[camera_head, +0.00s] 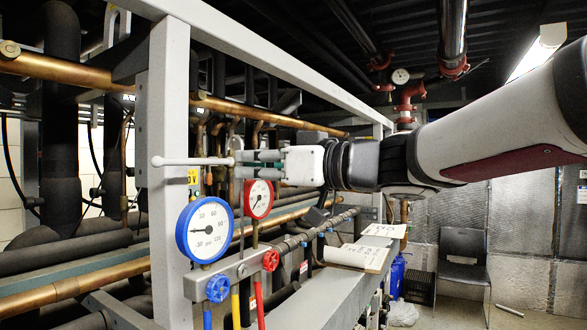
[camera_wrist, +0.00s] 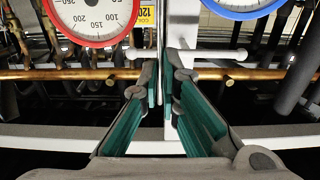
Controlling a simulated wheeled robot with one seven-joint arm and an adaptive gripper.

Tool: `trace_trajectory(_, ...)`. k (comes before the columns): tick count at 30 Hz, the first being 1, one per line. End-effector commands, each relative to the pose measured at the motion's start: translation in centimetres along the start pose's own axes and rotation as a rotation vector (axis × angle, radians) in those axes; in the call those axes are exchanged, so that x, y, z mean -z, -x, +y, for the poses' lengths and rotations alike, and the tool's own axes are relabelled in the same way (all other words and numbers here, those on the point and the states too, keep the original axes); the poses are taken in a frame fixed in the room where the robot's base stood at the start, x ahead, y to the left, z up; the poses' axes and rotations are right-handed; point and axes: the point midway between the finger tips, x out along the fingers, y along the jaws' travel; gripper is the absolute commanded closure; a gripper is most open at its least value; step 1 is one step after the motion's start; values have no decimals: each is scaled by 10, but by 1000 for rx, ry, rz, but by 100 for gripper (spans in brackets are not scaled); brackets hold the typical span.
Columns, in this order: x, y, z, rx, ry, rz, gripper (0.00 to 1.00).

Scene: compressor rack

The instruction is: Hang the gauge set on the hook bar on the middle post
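The gauge set has a blue-rimmed gauge (camera_head: 205,230) and a red-rimmed gauge (camera_head: 258,199), above a manifold with blue and red knobs. It is upright in front of the middle post (camera_head: 168,120). The white hook bar (camera_head: 190,161) crosses the post just above the gauges. Both gauges show at the top of the wrist view, the red one (camera_wrist: 95,15) left and the blue one (camera_wrist: 235,4) right, with the hook bar (camera_wrist: 222,54) below them. I cannot see how the set's hook meets the bar.
A grey shelf (camera_head: 325,298) runs along the rack, with papers (camera_head: 357,256) on it. Copper pipes (camera_head: 75,70) run behind the post. A grey chair (camera_head: 463,262) and a blue container (camera_head: 396,278) stand at the back right.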

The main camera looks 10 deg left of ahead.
Motion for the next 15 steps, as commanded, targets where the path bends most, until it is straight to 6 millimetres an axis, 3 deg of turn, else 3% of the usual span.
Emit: trace_trajectory(15,0,-32,0,3,2,6,100)
